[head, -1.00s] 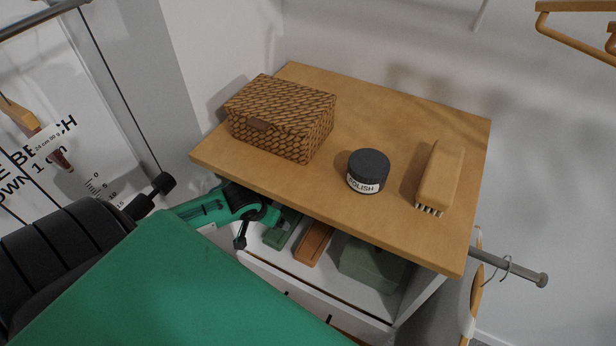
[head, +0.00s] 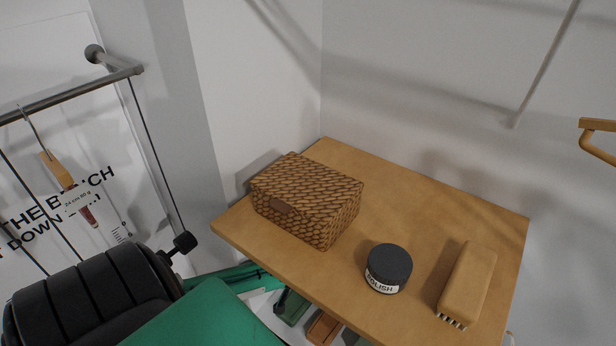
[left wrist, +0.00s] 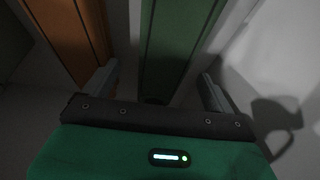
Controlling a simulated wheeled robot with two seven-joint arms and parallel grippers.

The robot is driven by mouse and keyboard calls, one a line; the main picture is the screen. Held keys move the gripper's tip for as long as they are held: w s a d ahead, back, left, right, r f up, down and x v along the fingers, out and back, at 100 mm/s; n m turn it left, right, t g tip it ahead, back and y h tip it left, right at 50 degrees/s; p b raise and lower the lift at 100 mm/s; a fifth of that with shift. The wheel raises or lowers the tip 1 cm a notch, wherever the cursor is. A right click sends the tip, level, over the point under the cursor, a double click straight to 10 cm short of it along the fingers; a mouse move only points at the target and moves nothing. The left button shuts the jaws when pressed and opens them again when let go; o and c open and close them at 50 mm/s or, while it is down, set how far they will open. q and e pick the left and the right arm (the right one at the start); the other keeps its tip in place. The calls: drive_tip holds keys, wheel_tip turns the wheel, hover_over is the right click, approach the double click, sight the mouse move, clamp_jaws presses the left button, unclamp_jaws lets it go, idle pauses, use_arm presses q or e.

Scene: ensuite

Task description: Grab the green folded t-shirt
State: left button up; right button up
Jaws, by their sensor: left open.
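A flat dark green piece, which looks like the green folded t-shirt (head: 291,306), shows in part in the white shelf space under the wooden top, at the bottom of the head view. In the left wrist view the green piece (left wrist: 178,45) runs away from me between the two fingers. My left gripper (left wrist: 160,75) is open, with one finger on each side of it and nothing clamped. I cannot tell whether the fingers touch it. In the head view the tabletop and my teal arm hide most of this gripper. My right gripper is not in view.
A brown piece (head: 323,328) lies beside the green one; it also shows in the left wrist view (left wrist: 68,35). A pale wall (left wrist: 265,60) stands close on the right there. On the wooden top (head: 430,215) are a wicker box (head: 305,205), polish jar (head: 388,268) and brush (head: 467,282).

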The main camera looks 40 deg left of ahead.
use_arm(q)
drive_tip(key=shift+w+a+f+p, duration=0.15)
drive_tip(key=shift+w+f+p, duration=0.1)
drive_tip(key=shift+f+p, duration=0.15)
drive_tip(key=x, duration=0.1)
drive_tip(key=p+x, duration=0.1)
drive_tip(key=shift+w+a+f, duration=0.2)
drive_tip(key=shift+f, duration=0.15)
drive_tip(key=shift+w+f, duration=0.15)
drive_tip(key=shift+f, duration=0.55)
drive_tip(key=c, duration=1.1)
drive_tip(key=shift+w, duration=0.1)
drive_tip(key=shift+c, duration=0.2)
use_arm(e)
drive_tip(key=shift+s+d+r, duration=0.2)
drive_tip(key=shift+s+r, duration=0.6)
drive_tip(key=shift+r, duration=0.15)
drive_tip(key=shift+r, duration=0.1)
